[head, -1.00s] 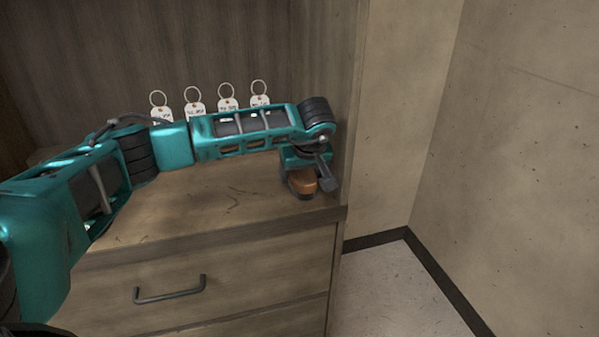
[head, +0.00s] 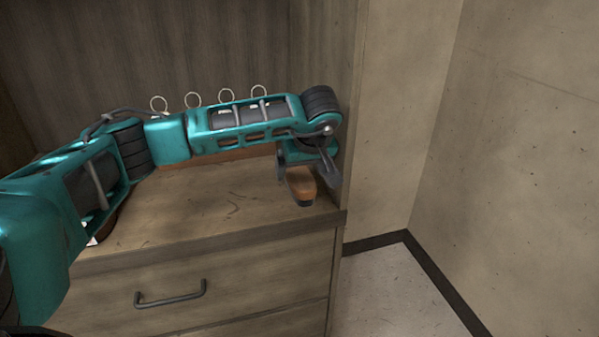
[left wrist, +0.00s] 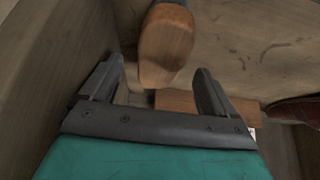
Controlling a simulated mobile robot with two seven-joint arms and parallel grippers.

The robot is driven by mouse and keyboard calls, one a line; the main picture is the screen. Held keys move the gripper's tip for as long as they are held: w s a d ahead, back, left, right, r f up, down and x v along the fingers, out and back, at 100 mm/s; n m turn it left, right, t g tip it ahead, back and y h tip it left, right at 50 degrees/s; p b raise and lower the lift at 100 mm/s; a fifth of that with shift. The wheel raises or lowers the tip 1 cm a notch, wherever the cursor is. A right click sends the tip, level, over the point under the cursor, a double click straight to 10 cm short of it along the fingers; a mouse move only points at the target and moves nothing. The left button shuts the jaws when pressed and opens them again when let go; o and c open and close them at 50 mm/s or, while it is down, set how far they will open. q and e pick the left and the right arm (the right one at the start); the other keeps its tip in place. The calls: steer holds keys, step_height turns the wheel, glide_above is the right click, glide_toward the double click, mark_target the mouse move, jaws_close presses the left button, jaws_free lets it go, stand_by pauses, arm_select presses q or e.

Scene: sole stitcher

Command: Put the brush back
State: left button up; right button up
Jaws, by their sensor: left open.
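The brush (head: 301,186) has an orange-brown wooden body and a dark end. It is on the cabinet top near its front right corner. It also shows in the left wrist view (left wrist: 164,50), just beyond the fingertips, with its grey part at the top edge. My left gripper (head: 308,174) is open above and behind the brush in the head view. Its two fingers stand apart in the left wrist view (left wrist: 160,82), with nothing clasped between them. Whether a finger touches the brush I cannot tell. My right gripper is not in view.
The wooden cabinet top (head: 180,215) is mostly bare in front of my arm. A side panel (head: 349,120) stands close right of the gripper. Several rings (head: 226,96) of tags show behind my arm. A brown wooden block (left wrist: 190,102) and a dark red object (left wrist: 300,108) show in the wrist view.

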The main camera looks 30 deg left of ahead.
arm_select(q)
steer(key=p+v, duration=0.1)
steer(key=v, duration=0.6)
steer(key=shift+s+d+r, duration=0.1)
steer(key=shift+s+r, duration=0.05)
steer(key=shift+r, duration=0.25)
steer(key=shift+f, duration=0.1)
